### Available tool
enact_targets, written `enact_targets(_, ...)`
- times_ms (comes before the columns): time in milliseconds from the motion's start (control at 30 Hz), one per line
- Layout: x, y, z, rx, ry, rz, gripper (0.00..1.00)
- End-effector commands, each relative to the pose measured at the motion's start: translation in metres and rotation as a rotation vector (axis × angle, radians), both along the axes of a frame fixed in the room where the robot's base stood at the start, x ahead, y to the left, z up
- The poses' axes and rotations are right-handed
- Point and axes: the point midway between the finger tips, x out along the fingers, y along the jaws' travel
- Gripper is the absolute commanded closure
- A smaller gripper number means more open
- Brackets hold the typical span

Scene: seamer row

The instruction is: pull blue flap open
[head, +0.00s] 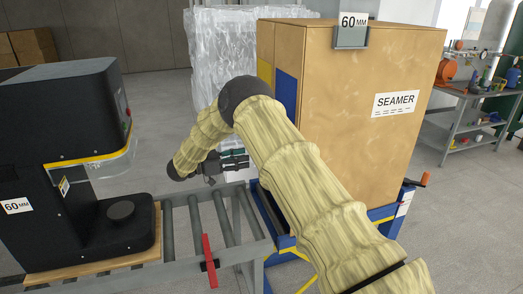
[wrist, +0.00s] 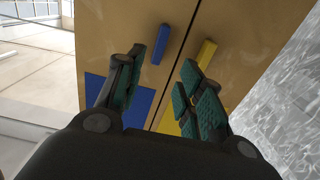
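The tan cabinet marked SEAMER (head: 360,110) has a blue panel (head: 286,92) on its left-facing side. In the wrist view, two tan flaps meet at a dark slanting seam. The left flap (wrist: 115,30) bears a blue bar handle (wrist: 161,45) and a blue panel (wrist: 92,88). The right flap bears a yellow bar handle (wrist: 206,54) and a yellow panel (wrist: 169,122). My gripper (wrist: 163,66) is open and empty, its fingers spread below the blue handle in the picture. In the head view my gripper (head: 236,161) is beside the cabinet's left side, partly behind my arm.
A roller conveyor (head: 190,225) with a red lever (head: 209,260) lies below my arm. A black machine marked 60 MM (head: 60,160) stands at left. A plastic-wrapped stack (head: 225,45) stands behind. A workbench (head: 470,100) is at far right, with clear floor before it.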

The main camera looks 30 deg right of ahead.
Motion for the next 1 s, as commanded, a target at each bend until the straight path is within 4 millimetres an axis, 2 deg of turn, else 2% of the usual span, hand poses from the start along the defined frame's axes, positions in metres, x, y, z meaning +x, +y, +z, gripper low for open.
enact_targets(167,-0.004,-0.014,0.003,0.000,0.000,-0.004,0.62)
enact_targets(500,-0.016,-0.066,0.004,-0.001,0.000,-0.003,0.62)
enact_targets(700,-0.021,-0.091,0.003,0.000,0.000,-0.002,0.62)
enact_targets(1000,-0.025,-0.105,0.001,0.000,0.000,-0.002,0.62)
